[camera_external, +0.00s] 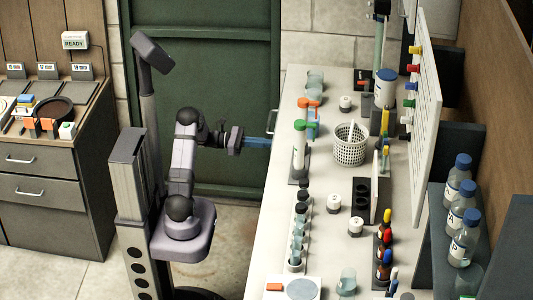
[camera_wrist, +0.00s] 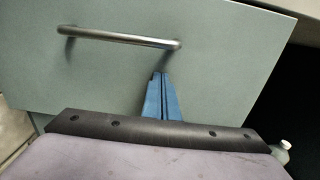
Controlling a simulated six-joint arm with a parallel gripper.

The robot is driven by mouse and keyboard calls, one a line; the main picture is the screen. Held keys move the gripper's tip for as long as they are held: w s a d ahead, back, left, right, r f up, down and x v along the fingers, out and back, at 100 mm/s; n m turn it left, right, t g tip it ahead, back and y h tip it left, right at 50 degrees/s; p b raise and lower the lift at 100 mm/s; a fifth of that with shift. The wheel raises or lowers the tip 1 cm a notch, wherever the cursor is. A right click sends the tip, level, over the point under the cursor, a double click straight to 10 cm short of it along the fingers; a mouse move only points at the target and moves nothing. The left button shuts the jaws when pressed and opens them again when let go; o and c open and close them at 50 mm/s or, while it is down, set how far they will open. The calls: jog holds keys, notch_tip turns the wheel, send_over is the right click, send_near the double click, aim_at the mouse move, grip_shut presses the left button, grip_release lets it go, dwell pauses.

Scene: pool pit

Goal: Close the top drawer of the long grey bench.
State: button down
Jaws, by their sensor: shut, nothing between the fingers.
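The long grey bench (camera_external: 285,206) runs down the right half of the external view, with a pale top. In the wrist view a grey-green drawer front (camera_wrist: 215,75) with a metal bar handle (camera_wrist: 120,38) fills the upper picture. The handle also shows at the bench's left side in the external view (camera_external: 273,122). My gripper (camera_external: 268,142) has its blue fingers shut and empty, pointing at the bench side. In the wrist view the fingertips (camera_wrist: 160,75) are just below the handle's right end, close to the front. I cannot tell whether they touch it, or how far the drawer stands out.
Bottles, vials and a white basket (camera_external: 350,145) crowd the bench top. A dark gap (camera_wrist: 285,90) lies right of the drawer front. A second drawer cabinet (camera_external: 45,190) stands at the left, and a green door (camera_external: 225,90) is behind my arm. Some floor (camera_external: 240,215) is clear between.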

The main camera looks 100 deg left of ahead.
jog(key=shift+w, duration=0.1)
jog(key=w+p, duration=0.1)
jog(key=w, duration=0.3)
jog(key=shift+w+r, duration=0.15)
jog(key=shift+r, duration=0.1)
jog(key=s+p, duration=0.2)
jog(key=s, duration=1.2)
jog(key=shift+s+f, duration=0.25)
